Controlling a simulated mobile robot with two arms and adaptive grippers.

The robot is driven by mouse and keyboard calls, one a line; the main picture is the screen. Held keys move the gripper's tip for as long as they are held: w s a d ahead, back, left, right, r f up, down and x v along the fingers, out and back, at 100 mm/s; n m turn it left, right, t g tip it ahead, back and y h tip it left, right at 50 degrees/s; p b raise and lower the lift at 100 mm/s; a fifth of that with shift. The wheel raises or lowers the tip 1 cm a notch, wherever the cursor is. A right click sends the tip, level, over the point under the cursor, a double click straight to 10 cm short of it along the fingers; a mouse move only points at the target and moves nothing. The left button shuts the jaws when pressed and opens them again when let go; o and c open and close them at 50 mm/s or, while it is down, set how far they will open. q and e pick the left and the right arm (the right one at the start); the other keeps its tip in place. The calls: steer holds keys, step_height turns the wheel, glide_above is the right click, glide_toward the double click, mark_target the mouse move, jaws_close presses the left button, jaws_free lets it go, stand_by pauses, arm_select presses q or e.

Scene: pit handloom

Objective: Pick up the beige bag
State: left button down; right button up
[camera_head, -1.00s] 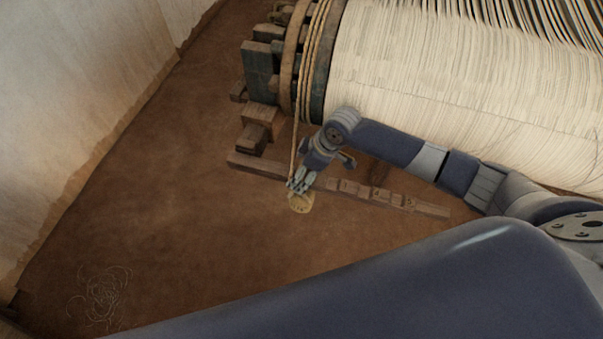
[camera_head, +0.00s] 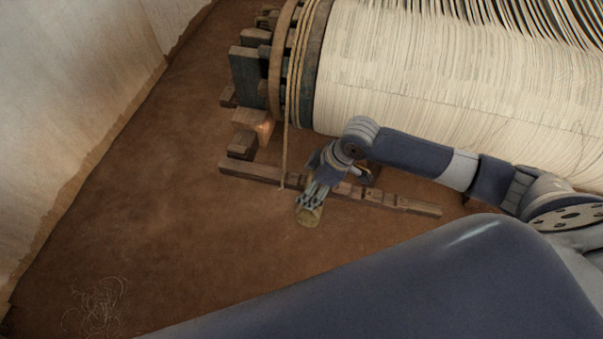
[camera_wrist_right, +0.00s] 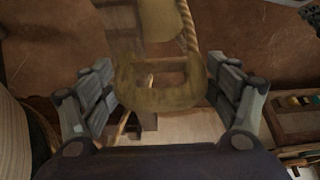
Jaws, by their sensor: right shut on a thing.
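The beige bag (camera_head: 309,218) is small and hangs at the fingertips of my right gripper (camera_head: 311,201), near the notched wooden beam. In the right wrist view, a beige piece with an opening in it (camera_wrist_right: 150,97) spans the space between the two fingers of the right gripper (camera_wrist_right: 165,92). The right gripper is shut on the bag. The fingers cover the bag's upper part in the head view. My left gripper is not in view.
A large warp beam with cream threads (camera_head: 420,75) fills the upper right. A rope (camera_head: 285,150) hangs from its left end, left of the gripper. The notched wooden beam (camera_head: 250,172) lies low beside the gripper. Bare earth floor (camera_head: 170,220) is open to the left.

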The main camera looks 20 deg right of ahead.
steer(key=s+d+r, duration=0.1)
steer(key=s+d, duration=0.2)
steer(key=s, duration=0.5)
steer(key=shift+s, duration=0.15)
